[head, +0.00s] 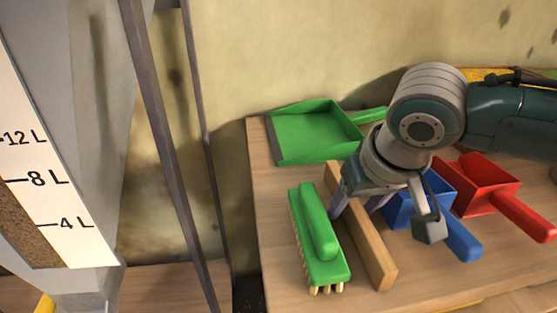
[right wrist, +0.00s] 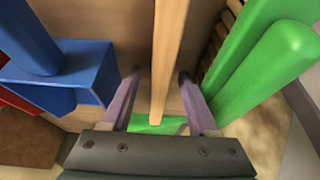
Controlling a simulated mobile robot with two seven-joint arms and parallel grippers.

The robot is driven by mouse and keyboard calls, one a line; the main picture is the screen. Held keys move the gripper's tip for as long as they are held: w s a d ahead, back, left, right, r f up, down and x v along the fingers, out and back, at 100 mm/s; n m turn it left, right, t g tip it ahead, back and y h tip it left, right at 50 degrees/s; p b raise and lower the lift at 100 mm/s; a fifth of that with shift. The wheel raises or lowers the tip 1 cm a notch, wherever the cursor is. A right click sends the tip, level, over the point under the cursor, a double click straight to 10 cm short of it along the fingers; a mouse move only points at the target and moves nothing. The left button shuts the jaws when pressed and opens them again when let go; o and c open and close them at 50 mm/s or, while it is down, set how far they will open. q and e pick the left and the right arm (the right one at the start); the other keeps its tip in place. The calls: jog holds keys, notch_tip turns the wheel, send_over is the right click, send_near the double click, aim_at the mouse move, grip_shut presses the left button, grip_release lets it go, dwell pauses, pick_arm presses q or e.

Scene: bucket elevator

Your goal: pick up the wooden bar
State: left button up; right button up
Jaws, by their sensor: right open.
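The wooden bar (head: 368,243) lies on the wooden table between the green brush and the blue scoop. In the right wrist view the bar (right wrist: 167,60) runs lengthwise between my two fingers. My right gripper (head: 358,208) is over the bar's far half, with a finger on each side and a gap to the bar on both sides. It is open and holds nothing. In the right wrist view the gripper (right wrist: 158,95) shows both fingers spread wide. In the head view the gripper hides part of the bar. My left gripper is not in view.
A green brush (head: 318,235) lies close left of the bar. A blue scoop (head: 462,243) and a red scoop (head: 485,185) lie to the right. A green dustpan (head: 310,132) is at the back. A hopper with a litre scale (head: 60,200) stands left of the table (head: 272,220).

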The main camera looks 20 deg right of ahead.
jog(key=shift+c, duration=0.2)
grip_shut()
jog(key=shift+r, duration=0.1)
dwell(0.4)
